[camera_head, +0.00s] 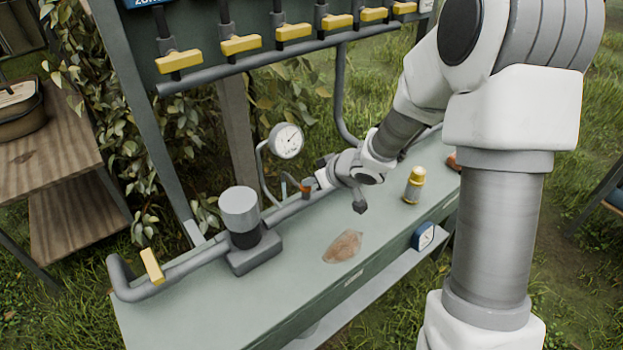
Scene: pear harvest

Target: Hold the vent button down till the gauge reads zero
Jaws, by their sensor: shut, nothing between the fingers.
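A round white gauge (286,140) stands on a thin bent tube behind the bench pipe. Its dark needle is too small to read surely. My gripper (360,207) is shut and empty, pointing down above the bench, right of and below the gauge. Its tips look clear of the bench top. A small orange-brown fitting (305,187) sits on the pipe just left of my wrist. I cannot tell which part is the vent button; my wrist hides some of the pipe there.
The green bench (290,300) carries a grey cylinder on a block (240,212), a brown leaf (343,246) and a yellow-capped bottle (414,186). A blue-framed dial (424,236) is on its front edge. Yellow-handled valves (240,45) line the panel above.

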